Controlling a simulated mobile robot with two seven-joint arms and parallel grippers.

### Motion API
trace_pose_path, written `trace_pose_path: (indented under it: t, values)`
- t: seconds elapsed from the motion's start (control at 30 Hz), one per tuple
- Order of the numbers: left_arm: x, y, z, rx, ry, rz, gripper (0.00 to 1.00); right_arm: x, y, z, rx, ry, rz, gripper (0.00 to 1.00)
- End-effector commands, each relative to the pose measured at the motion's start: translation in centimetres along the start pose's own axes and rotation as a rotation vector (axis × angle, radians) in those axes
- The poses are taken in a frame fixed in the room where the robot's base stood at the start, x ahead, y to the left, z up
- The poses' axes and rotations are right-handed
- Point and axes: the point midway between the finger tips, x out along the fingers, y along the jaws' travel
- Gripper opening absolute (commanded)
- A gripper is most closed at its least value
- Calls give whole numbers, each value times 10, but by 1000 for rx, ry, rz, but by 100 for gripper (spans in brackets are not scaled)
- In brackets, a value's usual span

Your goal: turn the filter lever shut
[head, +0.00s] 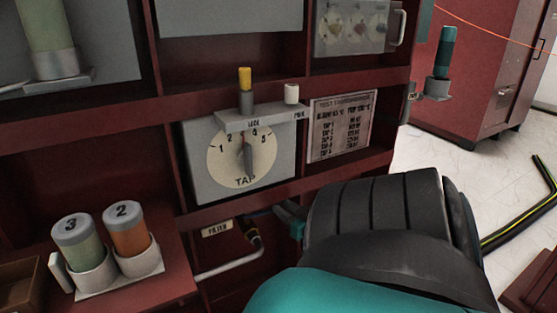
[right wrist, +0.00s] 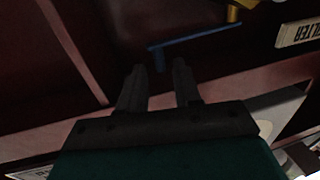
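The filter lever (right wrist: 195,40) is a thin blue bar with a bent end in the right wrist view. It runs sideways from a brass valve (right wrist: 233,12) near the FILTER label (right wrist: 300,32). My right gripper (right wrist: 159,67) is open and empty. The bent end appears between its fingertips; I cannot tell the depth or any contact. My left gripper is not in view.
Above is the TAP dial (head: 225,165) with a shelf holding a yellow-topped peg (head: 245,85) and a white peg (head: 291,94). Numbered cylinders (head: 130,232) stand at the lower left. A grey pipe (head: 230,266) runs below the valve. Red cabinet walls bound the recess.

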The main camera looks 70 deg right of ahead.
Motion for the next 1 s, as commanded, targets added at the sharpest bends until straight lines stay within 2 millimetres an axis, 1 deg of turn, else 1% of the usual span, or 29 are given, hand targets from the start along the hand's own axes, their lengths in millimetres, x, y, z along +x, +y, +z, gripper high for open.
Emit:
trace_pose_path:
  t: [0.03,0.2,0.3,0.4,0.53,0.83,0.93,1.0]
  values:
    - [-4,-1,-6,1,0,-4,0,-14,0,-4,1,-5,2,33]
    - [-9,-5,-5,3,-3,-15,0,-52,1,-3,1,-3,2,33]
    - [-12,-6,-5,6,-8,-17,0,-69,1,-3,0,-3,2,33]
    - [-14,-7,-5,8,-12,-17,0,-81,0,-1,-1,-2,2,33]
    - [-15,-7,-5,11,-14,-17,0,-89,0,-1,-1,0,1,33]
    - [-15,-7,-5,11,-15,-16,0,-91,0,0,-1,0,1,32]
    - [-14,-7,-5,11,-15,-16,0,-90,-2,1,-1,0,1,23]
    - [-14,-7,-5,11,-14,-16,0,-89,-9,4,1,0,0,16]
